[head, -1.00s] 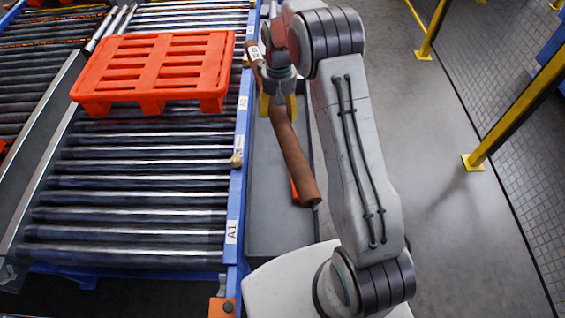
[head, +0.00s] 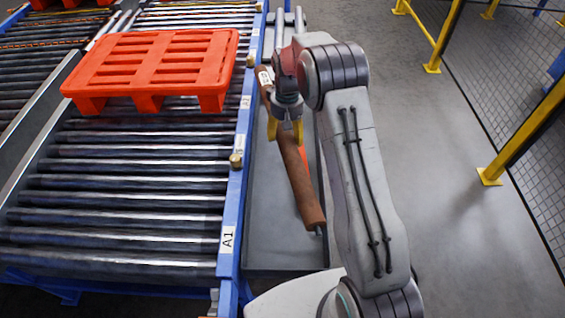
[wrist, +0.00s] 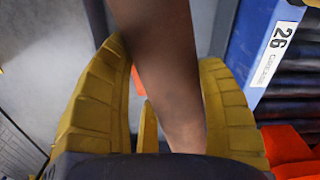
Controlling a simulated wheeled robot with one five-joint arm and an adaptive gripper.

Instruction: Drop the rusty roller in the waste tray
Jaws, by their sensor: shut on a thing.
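The rusty roller (head: 304,195) is a long brown cylinder with a short metal pin at its near end. My gripper (head: 285,132) has its yellow fingers shut around the roller's middle part, and the roller slants toward the lower right. In the wrist view the roller (wrist: 165,60) runs between the two yellow fingers (wrist: 168,72). A long grey tray-like surface (head: 278,240) with a raised edge lies below the roller, beside the conveyor. I cannot tell for sure whether it is the waste tray. The roller appears held above it, with the gap unclear.
The roller conveyor (head: 120,210) with a blue side rail (head: 233,205) runs along the left. An orange pallet (head: 155,62) sits on it. Two bright rollers (head: 280,30) stand beyond my gripper. A yellow post (head: 520,120) and mesh fence are right; grey floor there is clear.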

